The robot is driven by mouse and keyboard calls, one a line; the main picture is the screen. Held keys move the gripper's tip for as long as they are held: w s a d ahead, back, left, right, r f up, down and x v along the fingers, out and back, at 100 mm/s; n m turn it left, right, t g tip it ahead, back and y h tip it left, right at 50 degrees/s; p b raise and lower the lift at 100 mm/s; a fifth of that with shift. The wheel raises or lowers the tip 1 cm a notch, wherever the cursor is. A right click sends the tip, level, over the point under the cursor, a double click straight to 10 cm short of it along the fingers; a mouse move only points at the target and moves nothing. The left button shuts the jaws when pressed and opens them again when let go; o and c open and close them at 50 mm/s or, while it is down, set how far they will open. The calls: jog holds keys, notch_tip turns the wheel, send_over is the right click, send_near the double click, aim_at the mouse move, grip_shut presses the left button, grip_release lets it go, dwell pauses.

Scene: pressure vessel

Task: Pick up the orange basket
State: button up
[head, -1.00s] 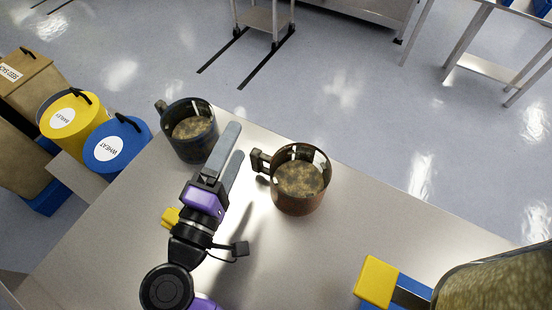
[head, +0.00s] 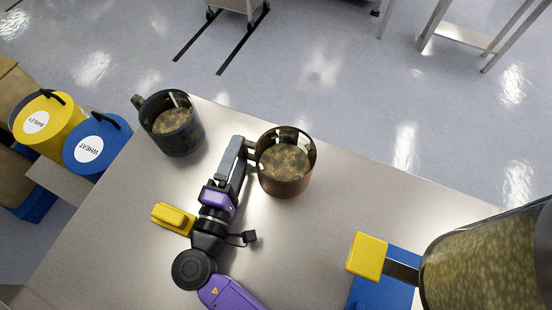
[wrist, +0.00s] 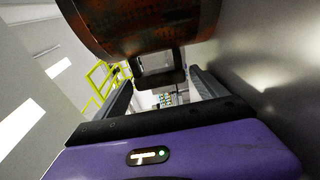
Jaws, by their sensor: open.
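The orange basket (head: 286,178) is a rusty orange-brown cylinder with tan grainy contents, standing upright on the metal table. Its handle points left, toward my gripper (head: 240,146). In the wrist view the basket (wrist: 150,22) fills the top, and its dark square handle (wrist: 158,68) shows between the two fingers of my open gripper (wrist: 162,88). The fingers lie either side of the handle; I cannot tell whether they touch it. Part of the handle is hidden by the fingers in the head view.
A dark blue basket (head: 172,126) with similar contents stands at the table's far left corner. A yellow block (head: 174,218) lies left of my arm. A large vessel (head: 485,265) with a yellow-ended handle (head: 367,256) is at the right. The table between is clear.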

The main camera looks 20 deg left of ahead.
jog(key=w+p, duration=0.1)
jog(key=w, duration=0.4)
jog(key=shift+s, duration=0.1)
jog(key=shift+c, duration=0.4)
grip_shut()
jog(key=shift+r, duration=0.1)
jog(key=shift+r, duration=0.1)
